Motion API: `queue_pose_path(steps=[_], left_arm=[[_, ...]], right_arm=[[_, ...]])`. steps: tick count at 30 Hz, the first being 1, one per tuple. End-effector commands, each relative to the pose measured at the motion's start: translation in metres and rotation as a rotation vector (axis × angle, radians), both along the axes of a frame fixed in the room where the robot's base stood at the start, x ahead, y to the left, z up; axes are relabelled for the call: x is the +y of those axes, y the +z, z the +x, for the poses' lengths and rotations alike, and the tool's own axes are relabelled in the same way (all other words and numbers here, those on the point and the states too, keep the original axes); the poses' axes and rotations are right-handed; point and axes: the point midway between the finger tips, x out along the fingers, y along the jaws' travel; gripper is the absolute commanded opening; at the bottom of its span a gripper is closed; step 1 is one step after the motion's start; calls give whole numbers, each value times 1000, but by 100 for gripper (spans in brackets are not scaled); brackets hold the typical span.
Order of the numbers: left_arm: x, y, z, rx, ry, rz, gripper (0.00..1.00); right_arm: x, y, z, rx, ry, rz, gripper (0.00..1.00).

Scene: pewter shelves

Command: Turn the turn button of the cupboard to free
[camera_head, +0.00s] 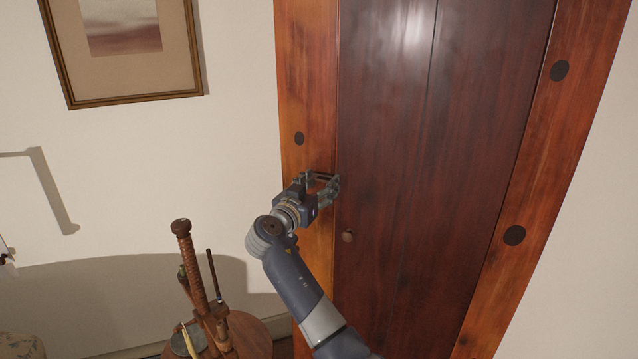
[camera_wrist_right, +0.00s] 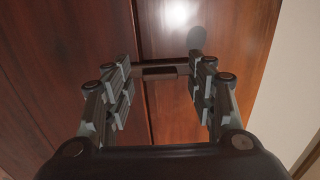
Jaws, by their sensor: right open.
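The cupboard has a dark red-brown door (camera_head: 440,170) in a lighter orange-brown frame (camera_head: 306,80). A small round knob (camera_head: 347,237) sits on the door near its left edge. My right gripper (camera_head: 326,184) is open at the seam between door and left frame, above the knob. In the right wrist view, a short dark bar that looks like the turn button (camera_wrist_right: 160,71) lies crosswise between the open fingers (camera_wrist_right: 160,80). I cannot tell whether the fingers touch it. In the head view the gripper partly hides this spot. My left gripper is not in view.
A round wooden table (camera_head: 250,338) with a wooden screw-post stand (camera_head: 197,270) is at the lower left, near my right arm. A framed picture (camera_head: 120,95) hangs on the pale wall. The door face right of the gripper is clear.

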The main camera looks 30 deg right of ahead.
Motion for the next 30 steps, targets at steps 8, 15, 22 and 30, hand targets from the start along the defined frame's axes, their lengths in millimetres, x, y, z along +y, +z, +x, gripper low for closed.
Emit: queue_pose_path(steps=[8,15,22,30], left_arm=[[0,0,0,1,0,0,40],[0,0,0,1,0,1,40],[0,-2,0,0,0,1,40],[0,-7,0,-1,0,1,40]], right_arm=[[0,0,0,0,0,0,24],[0,0,0,0,1,0,8],[1,-1,0,32,1,-20,8],[0,-1,0,170,0,-103,8]])
